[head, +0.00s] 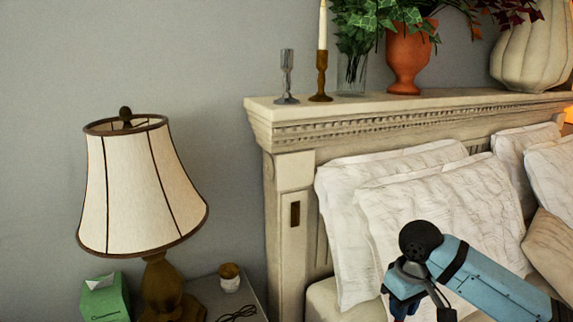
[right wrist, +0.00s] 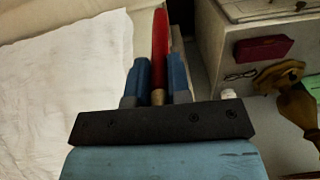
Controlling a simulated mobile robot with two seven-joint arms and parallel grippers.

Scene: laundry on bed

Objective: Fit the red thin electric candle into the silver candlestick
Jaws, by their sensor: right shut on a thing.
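The silver candlestick (head: 287,72) stands upright and empty on the headboard ledge, near its left end. My right gripper (head: 408,287) is low over the pillows in the head view, well below and to the right of the candlestick. In the right wrist view the right gripper (right wrist: 159,80) is shut on the red thin electric candle (right wrist: 160,42). The candle lies between the two blue fingers, its red shaft pointing away from the palm and its brownish end near the palm. I cannot make out the candle in the head view. My left gripper is not in view.
A brass candlestick (head: 321,78) with a white candle stands close right of the silver one, then a glass vase (head: 352,76) and a terracotta urn (head: 408,55). A lamp (head: 140,190) stands left of the bed. Wall space above the ledge's left end is free.

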